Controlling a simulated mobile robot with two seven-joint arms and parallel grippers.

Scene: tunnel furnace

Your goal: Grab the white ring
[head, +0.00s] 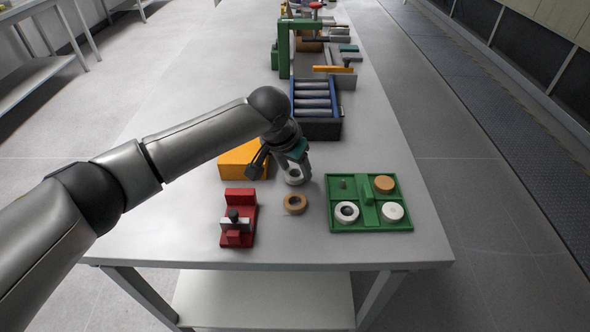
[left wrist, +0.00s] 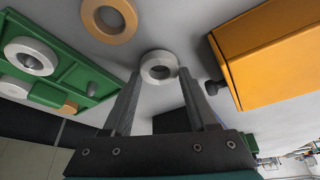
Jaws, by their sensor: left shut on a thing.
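The white ring (head: 293,181) is at the tip of my left gripper (head: 292,170), by the orange block in the head view. In the left wrist view the white ring (left wrist: 146,68) sits between the two fingertips of my left gripper (left wrist: 160,76), which are shut on it. Its hole shows there. I cannot tell whether it touches the table or is just above it. My right gripper is not in view.
A tan ring (head: 295,203) lies on the table in front. A green tray (head: 370,224) with white and tan rings is at the right. A red fixture (head: 238,222) and an orange block (head: 236,160) stand at the left. A blue roller unit (head: 317,128) is behind.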

